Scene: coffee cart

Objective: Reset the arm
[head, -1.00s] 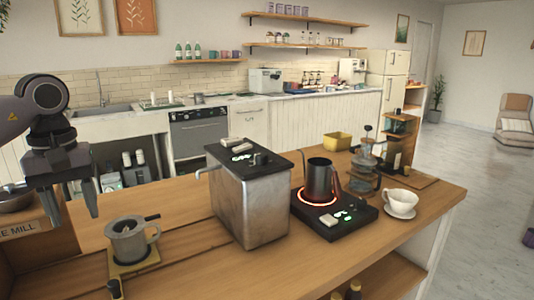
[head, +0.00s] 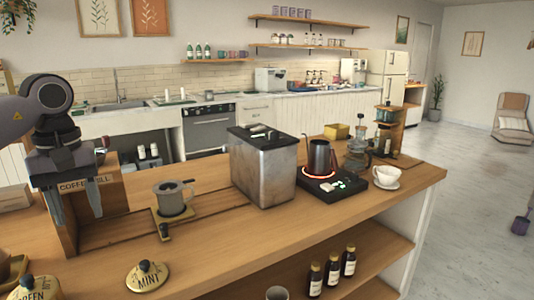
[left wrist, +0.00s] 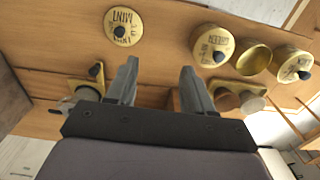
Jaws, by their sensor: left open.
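My left gripper (head: 77,203) is open and empty at the left of the head view, raised in front of the wooden coffee mill box (head: 92,205). In the left wrist view its two fingers (left wrist: 157,82) are spread apart with nothing between them. The wrist camera looks down on the wooden counter. My right gripper is not in view.
A gold MINT lid (head: 147,276) lies on the counter, also in the left wrist view (left wrist: 123,27). A grey cup (head: 172,198), metal machine (head: 263,170), kettle (head: 319,157) on a lit hot plate (head: 335,188), and white cup (head: 386,176) stand rightward.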

